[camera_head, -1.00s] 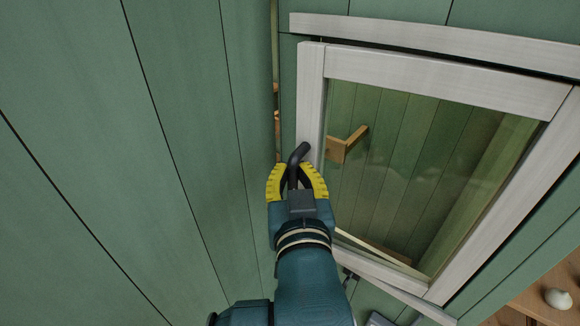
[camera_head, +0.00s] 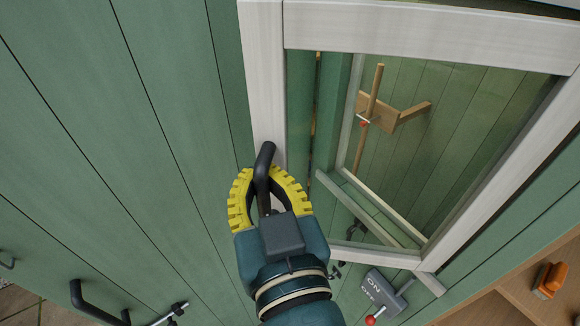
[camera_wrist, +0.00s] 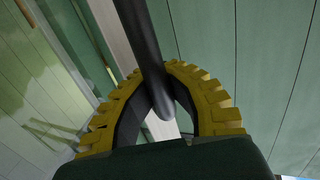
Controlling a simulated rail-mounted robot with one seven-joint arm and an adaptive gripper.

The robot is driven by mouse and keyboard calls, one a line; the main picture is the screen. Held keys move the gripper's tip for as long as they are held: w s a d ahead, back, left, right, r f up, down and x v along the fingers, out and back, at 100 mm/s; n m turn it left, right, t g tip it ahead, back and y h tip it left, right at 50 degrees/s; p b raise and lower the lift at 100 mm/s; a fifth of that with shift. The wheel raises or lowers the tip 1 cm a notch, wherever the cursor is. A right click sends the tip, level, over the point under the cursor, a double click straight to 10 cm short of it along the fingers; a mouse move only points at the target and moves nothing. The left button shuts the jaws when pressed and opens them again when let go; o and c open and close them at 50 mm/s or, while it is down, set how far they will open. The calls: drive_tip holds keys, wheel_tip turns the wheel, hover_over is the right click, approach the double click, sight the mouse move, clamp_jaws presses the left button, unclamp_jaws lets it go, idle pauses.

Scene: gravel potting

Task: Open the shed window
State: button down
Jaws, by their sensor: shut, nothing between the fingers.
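The shed window (camera_head: 262,70) has a white frame and clear glass. In the head view it stands swung out from the green wall, with the window opening showing behind its glass. A black bent handle (camera_head: 265,158) is on the left upright of the frame. My gripper (camera_head: 260,177) has its yellow fingers at this handle, one on each side of it. In the wrist view the handle (camera_wrist: 138,38) passes between my camera and the fingertips, and its end hangs in the loop of the fingers. The fingers are closed but do not clamp the handle.
A grey ON/OFF switch box (camera_head: 382,289) with a red knob is below the window. A wooden shelf (camera_head: 497,310) with an orange object (camera_head: 550,279) is at lower right. A black handle (camera_head: 96,304) is at lower left. The green wall (camera_head: 90,130) at left is clear.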

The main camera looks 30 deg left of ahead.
drive_tip(key=shift+s+d, duration=0.2)
drive_tip(key=shift+d, duration=0.2)
drive_tip(key=c, duration=1.3)
unclamp_jaws()
drive_tip(key=shift+d, duration=0.15)
drive_tip(key=shift+c, duration=0.2)
drive_tip(key=o, duration=0.3)
drive_tip(key=shift+s, duration=0.1)
drive_tip(key=v, duration=1.1)
drive_tip(key=shift+s+d, duration=0.1)
drive_tip(key=shift+s, duration=0.25)
